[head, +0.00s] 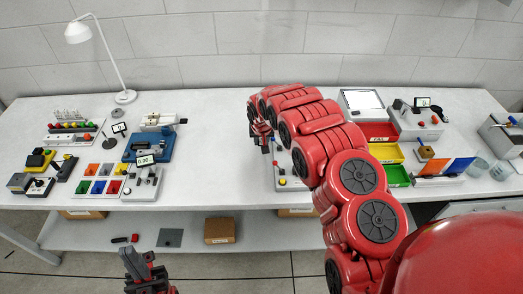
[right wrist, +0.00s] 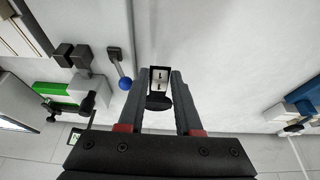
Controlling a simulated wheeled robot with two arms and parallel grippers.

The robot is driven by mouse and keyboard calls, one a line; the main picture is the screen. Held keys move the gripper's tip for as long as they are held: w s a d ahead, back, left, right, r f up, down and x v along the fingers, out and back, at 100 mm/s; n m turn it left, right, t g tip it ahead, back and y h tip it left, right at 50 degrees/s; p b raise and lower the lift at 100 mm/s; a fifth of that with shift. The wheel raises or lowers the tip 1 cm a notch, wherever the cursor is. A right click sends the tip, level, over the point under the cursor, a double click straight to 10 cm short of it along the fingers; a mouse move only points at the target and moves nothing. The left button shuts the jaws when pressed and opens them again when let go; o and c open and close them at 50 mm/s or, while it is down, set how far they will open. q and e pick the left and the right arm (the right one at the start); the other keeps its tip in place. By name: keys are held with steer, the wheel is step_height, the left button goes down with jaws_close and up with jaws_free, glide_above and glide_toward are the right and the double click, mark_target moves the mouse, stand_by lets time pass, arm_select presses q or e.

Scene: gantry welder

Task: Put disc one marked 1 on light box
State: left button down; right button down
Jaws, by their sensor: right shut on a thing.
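My right gripper (head: 266,143) is above the middle of the table, well left of the light box. In the right wrist view its fingers (right wrist: 160,95) are shut on a small dark piece with a pale face bearing black marks (right wrist: 159,79). A dark rounded part shows at its near end; I cannot read a 1 on it. The light box (head: 361,99), with a bright white top, stands at the table's back, right of my right arm. My left gripper (head: 141,264) is low in front of the table; its jaw opening is unclear.
Red (head: 379,132), yellow (head: 386,153) and green (head: 396,175) bins stand before the light box. A panel with a lever and knobs (head: 288,172) lies near the right gripper. A blue-ball lever (right wrist: 124,82) shows beside the fingers.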

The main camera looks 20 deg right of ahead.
step_height(320, 180, up, 21)
steer(key=p, duration=1.4)
